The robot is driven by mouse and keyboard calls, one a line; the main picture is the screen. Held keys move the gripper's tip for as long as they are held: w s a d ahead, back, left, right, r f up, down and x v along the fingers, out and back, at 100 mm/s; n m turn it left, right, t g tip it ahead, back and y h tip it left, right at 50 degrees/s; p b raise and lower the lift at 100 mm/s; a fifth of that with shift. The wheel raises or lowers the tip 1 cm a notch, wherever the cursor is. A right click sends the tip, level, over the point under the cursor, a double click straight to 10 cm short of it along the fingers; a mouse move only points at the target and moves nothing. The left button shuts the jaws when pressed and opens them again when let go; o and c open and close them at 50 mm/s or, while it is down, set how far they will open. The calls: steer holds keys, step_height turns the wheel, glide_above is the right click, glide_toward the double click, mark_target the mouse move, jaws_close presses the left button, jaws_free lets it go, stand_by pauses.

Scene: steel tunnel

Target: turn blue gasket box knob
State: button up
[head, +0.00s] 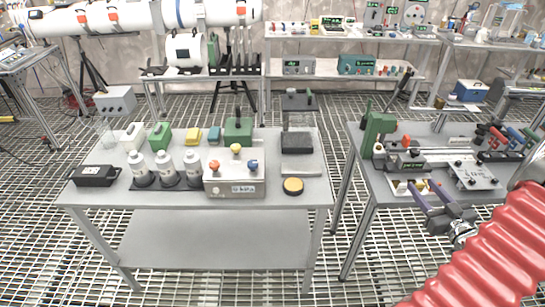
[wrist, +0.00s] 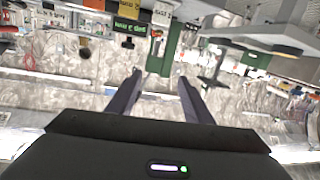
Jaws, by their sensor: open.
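A grey box (head: 233,182) with a label on its front stands near the front edge of the left table. It carries an orange knob (head: 214,165), a yellow knob (head: 236,149) and a blue knob (head: 253,164); the blue one is at its right. I take this for the gasket box; its label is too small to read. My gripper (head: 424,189) is at the front of the right table, well to the right of the box and apart from it. In the wrist view my gripper (wrist: 160,78) is open with nothing between its fingers. I cannot make out the blue knob there.
On the left table (head: 305,187), white bottles (head: 166,168) stand left of the box and a yellow-topped disc (head: 293,186) lies right of it. The right table (head: 372,186) holds several tools and a green block (head: 378,130). A gap separates the tables.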

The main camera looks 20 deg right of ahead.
steer(key=w+a+r+g+h, duration=0.1)
steer(key=w+a+r+g, duration=0.1)
steer(key=w+r, duration=0.25)
steer(key=w+a+r+g+h, duration=0.1)
steer(key=w+a+r+g, duration=0.15)
steer(key=w, duration=0.35)
steer(key=w+a+r+g, duration=0.2)
steer(key=a+r, duration=0.5)
steer(key=a, duration=0.5)
steer(key=s+a+g+y, duration=0.1)
steer(key=s+a, duration=0.4)
steer(key=a, duration=0.5)
steer(key=s+a+n+g+y, duration=0.1)
steer(key=s+a+g+y, duration=0.1)
steer(key=s+a, duration=0.4)
steer(key=s+a+r+g+y, duration=0.1)
steer(key=s+a, duration=0.5)
steer(key=a, duration=0.9)
steer(key=shift+s+n+y, duration=0.15)
steer(key=shift+n+y, duration=0.15)
steer(key=shift+y, duration=0.5)
steer(key=shift+g, duration=0.25)
steer(key=shift+c, duration=0.3)
